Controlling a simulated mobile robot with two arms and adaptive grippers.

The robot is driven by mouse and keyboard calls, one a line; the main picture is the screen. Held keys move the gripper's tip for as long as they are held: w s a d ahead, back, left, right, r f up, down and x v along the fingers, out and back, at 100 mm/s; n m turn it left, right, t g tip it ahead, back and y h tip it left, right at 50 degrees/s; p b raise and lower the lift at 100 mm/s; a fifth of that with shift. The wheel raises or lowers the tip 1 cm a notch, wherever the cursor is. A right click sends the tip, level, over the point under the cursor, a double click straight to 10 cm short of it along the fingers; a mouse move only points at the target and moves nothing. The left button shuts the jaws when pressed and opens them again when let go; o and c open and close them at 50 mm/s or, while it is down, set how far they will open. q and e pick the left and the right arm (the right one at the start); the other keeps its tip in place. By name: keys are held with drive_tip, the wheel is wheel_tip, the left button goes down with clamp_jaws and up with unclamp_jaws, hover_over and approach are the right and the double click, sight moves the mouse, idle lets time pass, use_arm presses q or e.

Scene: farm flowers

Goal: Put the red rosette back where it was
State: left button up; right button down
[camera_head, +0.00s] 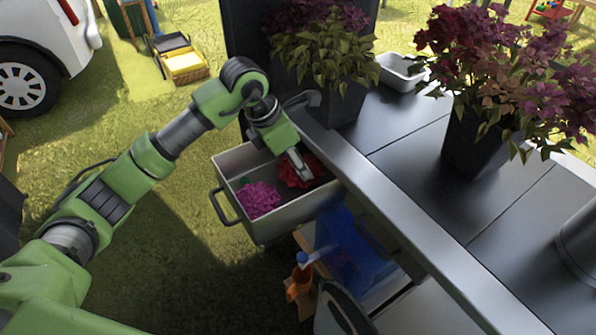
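The red rosette (318,170) is inside an open metal drawer (288,222), at its far right side, partly covered by my gripper. My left gripper (302,174) reaches down into the drawer, with its fingertips at the red rosette. I cannot tell whether the fingers are closed on it or only beside it. A magenta rosette (258,199) lies in the near left part of the drawer, apart from the gripper. A small green bit shows beside it. My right gripper is not in view.
The drawer sticks out below a grey counter (415,125). Dark planters with purple flowers (480,140) and (345,95), and a white dish (401,72), stand on the counter. A blue container (350,250) and an orange spray bottle (299,279) are below. Grass lies left.

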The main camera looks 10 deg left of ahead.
use_arm(q)
drive_tip(key=shift+w+f, duration=0.25)
drive_tip(key=shift+f, duration=0.05)
drive_tip(key=shift+w+f, duration=0.15)
drive_tip(key=shift+f, duration=1.55)
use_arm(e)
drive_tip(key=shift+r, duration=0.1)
use_arm(q)
drive_tip(key=o, duration=1.1)
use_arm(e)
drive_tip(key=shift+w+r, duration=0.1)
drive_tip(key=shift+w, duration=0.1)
use_arm(q)
drive_tip(key=v, duration=0.7)
drive_tip(key=shift+a+r, duration=0.15)
drive_tip(key=shift+r, duration=0.1)
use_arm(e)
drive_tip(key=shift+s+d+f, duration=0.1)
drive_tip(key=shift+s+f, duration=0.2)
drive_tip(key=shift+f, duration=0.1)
